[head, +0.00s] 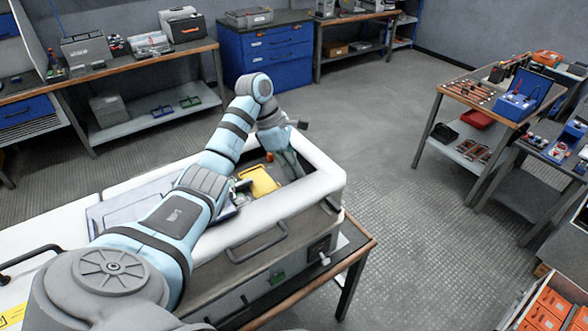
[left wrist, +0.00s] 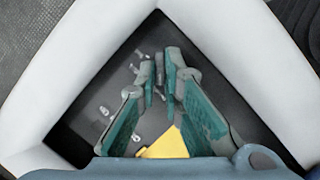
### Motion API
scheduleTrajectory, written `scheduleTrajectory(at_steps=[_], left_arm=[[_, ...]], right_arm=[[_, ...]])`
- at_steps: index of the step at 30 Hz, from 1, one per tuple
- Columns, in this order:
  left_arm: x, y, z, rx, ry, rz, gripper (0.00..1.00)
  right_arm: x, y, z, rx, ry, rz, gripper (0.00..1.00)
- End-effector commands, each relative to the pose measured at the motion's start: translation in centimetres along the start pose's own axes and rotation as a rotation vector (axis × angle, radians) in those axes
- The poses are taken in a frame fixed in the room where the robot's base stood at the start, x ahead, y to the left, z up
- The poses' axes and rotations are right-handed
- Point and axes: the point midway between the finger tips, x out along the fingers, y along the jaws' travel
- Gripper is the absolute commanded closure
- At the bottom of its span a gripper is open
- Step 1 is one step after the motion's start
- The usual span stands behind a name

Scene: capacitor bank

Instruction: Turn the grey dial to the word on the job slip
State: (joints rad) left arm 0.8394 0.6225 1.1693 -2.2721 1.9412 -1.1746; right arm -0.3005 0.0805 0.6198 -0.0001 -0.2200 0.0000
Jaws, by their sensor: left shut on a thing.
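My left gripper (head: 290,162) reaches down into the open-topped white-rimmed housing (head: 325,165), at its far right corner. In the left wrist view its teal-padded fingers (left wrist: 161,78) point down at a dark panel (left wrist: 122,75) and are closed on a small grey piece, which seems to be the grey dial. The fingers hide most of it, so its pointing direction cannot be told. Small pale marks (left wrist: 104,111) lie on the panel left of the fingers, too small to read. No job slip can be made out for certain. My right gripper is not in view.
A yellow piece (head: 259,181) lies inside the housing beside the gripper; it also shows in the left wrist view (left wrist: 167,145). The white rim closely surrounds the gripper. Workbenches (head: 110,68) and a blue cabinet (head: 265,58) stand behind. Open floor lies to the right.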

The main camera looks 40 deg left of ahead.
Motion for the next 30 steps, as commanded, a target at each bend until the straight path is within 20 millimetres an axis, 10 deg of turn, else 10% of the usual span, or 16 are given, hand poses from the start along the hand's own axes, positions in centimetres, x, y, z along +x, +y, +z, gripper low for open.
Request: scheduleTrajectory(at_steps=[30], left_arm=[[0.27, 0.17, 0.05, 0.355, -0.002, -0.155, 1.00]], right_arm=[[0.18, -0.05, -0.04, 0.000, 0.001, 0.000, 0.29]])
